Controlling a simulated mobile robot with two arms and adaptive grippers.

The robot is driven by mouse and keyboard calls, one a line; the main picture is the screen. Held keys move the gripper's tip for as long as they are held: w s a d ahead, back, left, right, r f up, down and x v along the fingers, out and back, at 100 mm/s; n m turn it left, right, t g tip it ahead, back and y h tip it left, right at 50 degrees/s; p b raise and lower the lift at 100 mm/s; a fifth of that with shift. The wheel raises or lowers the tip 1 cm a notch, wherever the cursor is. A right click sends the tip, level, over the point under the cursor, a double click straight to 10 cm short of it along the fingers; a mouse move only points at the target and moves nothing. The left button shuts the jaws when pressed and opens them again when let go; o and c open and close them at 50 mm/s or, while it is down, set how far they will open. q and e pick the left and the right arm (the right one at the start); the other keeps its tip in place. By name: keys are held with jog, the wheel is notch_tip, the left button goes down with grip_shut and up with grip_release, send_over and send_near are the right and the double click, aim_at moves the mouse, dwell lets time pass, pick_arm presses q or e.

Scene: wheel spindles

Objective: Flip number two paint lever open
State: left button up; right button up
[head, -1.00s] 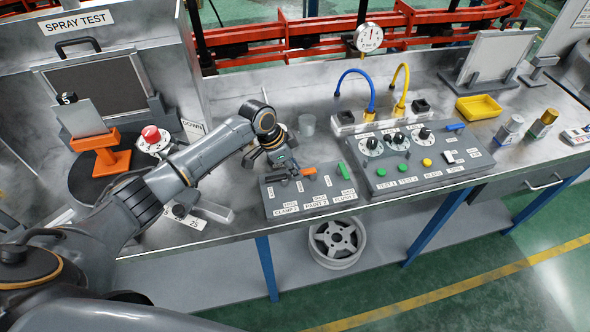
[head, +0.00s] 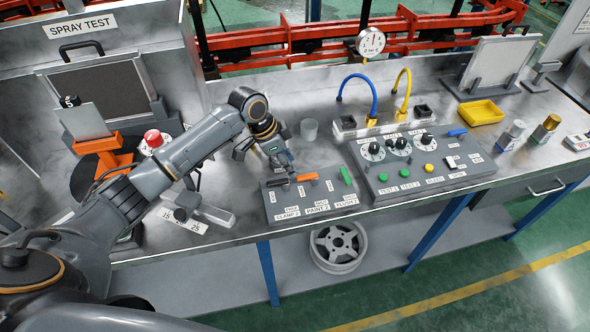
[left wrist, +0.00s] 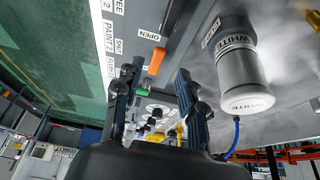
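The small grey lever panel (head: 330,214) carries an orange lever (head: 306,177) above the PAINT 2 label and a green lever (head: 346,175) above FLUSH 2. My left gripper (head: 284,174) is low over the panel's left part, left of the orange lever. In the left wrist view the orange lever (left wrist: 156,61) stands beyond and between my two spread fingers (left wrist: 158,92), beside an OPEN label. The gripper is open and nothing is held. My right gripper is not in view.
A larger panel (head: 445,180) with knobs and buttons stands to the right. A white-labelled canister (left wrist: 242,70) is close to the right finger in the left wrist view. The bench front edge is close.

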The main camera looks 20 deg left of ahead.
pick_arm(q)
jog(key=v, duration=0.6)
jog(key=shift+r, duration=0.3)
jog(key=shift+s+a, duration=0.1)
jog(key=shift+a, duration=0.05)
